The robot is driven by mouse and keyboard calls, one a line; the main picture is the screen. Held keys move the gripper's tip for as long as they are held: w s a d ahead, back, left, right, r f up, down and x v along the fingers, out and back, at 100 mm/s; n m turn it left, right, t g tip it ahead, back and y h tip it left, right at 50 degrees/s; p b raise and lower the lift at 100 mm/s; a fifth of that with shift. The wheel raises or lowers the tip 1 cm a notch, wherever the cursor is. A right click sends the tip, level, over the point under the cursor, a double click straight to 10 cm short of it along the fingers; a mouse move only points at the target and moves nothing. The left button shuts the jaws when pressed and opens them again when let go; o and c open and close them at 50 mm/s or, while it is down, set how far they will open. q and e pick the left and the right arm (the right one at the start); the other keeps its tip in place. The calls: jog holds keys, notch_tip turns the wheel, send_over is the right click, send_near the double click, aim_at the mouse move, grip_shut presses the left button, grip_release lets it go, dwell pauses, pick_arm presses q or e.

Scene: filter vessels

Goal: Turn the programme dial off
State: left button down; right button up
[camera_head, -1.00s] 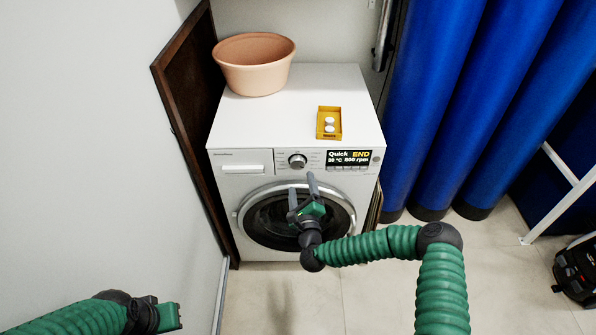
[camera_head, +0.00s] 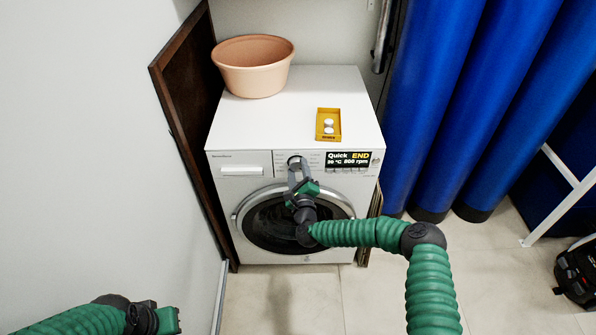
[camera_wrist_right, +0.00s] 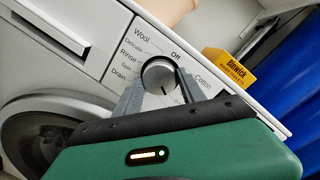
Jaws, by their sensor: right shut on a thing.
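The white washing machine (camera_head: 228,185) stands against the wall, its display (camera_head: 347,159) reading "Quick END", 30 °C, 800 rpm. The round programme dial (camera_wrist_right: 158,74) shows in the right wrist view between my right gripper's fingers, with labels Wool, Rinse, Drain, Cotton and "Off" at the top. A dark mark on the dial's face is toward the lower right, away from "Off". My right gripper (camera_head: 298,163) is shut on the dial, one finger on each side, and mostly hides it in the head view. My left gripper (camera_head: 168,320) is at the bottom left, far from the machine; its fingers are not clear.
A peach tub (camera_head: 254,66) and a yellow box (camera_head: 328,124) with white tablets stand on the machine top. A brown board (camera_head: 185,120) leans at the left. Blue rolls (camera_head: 440,100) stand at the right.

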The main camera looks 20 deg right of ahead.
jog(key=c, duration=0.4)
jog(key=shift+a, duration=0.1)
jog(key=shift+c, duration=0.2)
